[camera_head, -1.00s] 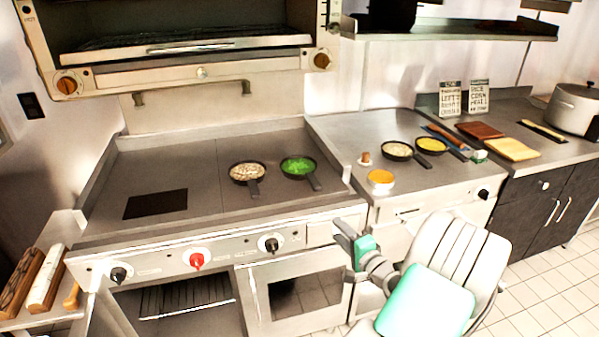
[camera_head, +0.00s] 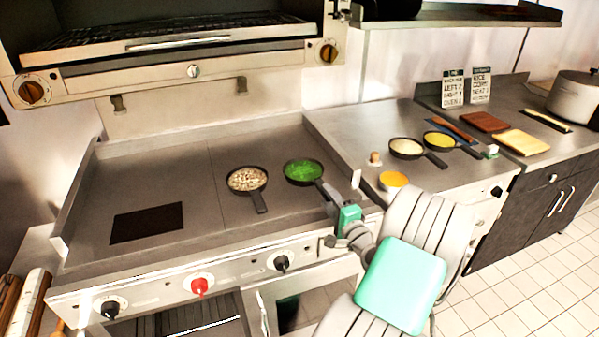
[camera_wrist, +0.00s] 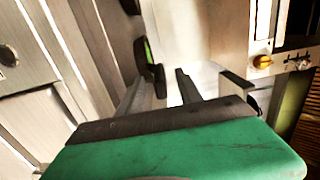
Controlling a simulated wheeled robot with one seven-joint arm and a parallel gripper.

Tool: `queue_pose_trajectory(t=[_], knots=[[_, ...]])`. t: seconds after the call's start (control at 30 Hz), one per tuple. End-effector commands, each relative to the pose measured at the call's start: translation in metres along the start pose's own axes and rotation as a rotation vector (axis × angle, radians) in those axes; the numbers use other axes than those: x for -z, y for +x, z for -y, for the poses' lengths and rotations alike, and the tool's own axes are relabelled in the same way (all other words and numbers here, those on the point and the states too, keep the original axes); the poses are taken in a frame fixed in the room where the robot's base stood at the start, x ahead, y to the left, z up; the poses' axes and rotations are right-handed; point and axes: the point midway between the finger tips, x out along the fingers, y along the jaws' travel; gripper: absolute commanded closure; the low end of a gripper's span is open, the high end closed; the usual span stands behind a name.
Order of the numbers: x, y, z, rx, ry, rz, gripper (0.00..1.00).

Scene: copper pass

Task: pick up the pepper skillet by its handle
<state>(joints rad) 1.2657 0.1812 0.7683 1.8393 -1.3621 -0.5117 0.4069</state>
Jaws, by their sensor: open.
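The pepper skillet (camera_head: 303,170) is a small black pan filled with chopped green pepper, standing on the right part of the grey cooktop. Its handle points toward the front right, to my gripper. My gripper (camera_head: 342,192), with a green body, is open and empty at the handle's end, above the cooktop's front right edge. In the wrist view the skillet (camera_wrist: 148,52) shows edge-on beyond the fingers, with a sliver of green. Its dark handle appears close to the open fingertips (camera_wrist: 168,84); whether it lies between them I cannot tell.
A skillet of pale chopped food (camera_head: 247,179) stands left of the pepper skillet. On the right counter (camera_head: 350,130) are two more skillets, an orange-filled bowl (camera_head: 393,180), boards and a pot (camera_head: 575,98). An oven-like unit (camera_head: 190,50) hangs above. The cooktop's left side is clear.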

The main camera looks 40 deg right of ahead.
Motion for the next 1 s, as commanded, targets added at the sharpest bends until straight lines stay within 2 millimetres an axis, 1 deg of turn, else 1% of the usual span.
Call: queue_pose_trajectory(t=[0.33,0.43,0.6,1.0], knots=[[0.003,0.055,0.000,0.000,0.001,-0.003,0.58],[0.003,0.062,-0.001,0.000,0.000,-0.005,0.58],[0.002,0.062,-0.002,0.000,0.000,-0.005,0.58],[0.002,0.062,-0.002,0.001,0.001,-0.003,0.90]])
